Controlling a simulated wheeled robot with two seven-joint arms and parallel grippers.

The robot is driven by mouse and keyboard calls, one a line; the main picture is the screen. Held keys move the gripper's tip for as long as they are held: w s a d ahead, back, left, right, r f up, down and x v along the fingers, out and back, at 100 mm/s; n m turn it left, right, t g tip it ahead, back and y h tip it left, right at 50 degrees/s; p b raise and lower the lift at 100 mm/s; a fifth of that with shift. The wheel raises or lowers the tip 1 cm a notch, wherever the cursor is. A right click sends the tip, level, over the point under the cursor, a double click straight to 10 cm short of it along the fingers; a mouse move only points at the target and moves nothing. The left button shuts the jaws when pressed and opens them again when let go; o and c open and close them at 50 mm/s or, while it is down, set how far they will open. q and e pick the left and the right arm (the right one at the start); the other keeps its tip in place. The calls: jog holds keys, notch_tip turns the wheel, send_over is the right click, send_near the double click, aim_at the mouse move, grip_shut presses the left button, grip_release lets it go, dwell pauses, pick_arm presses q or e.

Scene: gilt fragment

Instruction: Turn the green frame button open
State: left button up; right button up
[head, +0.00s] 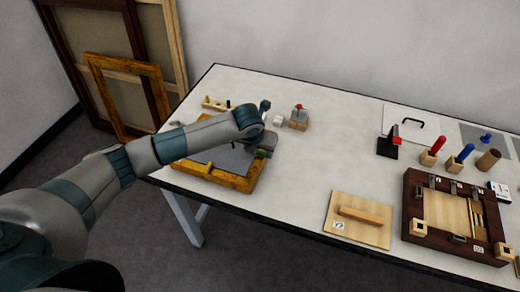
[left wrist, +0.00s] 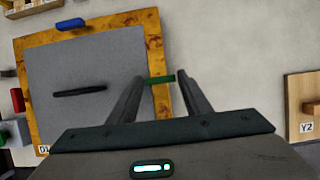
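The gilt frame (head: 235,183) lies on the table's left part with a grey panel in it; the left wrist view shows it too (left wrist: 155,35). The green frame button (left wrist: 160,80) is a short bar across the frame's edge, and a bit of it shows in the head view (head: 262,154). My left gripper (left wrist: 161,76) is open over it, with one finger on each side of the button and small gaps visible. In the head view my left gripper (head: 265,146) and arm hide part of the frame. My right gripper is not in view.
A blue button (left wrist: 70,24) is on another frame side. A dark bar (left wrist: 80,91) lies on the panel. A board marked Y2 (head: 352,232) and a dark wooden box (head: 412,215) stand to the right. The table middle is clear.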

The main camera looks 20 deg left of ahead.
pick_arm(q)
jog(key=c, duration=0.6)
jog(key=shift+o, duration=0.2)
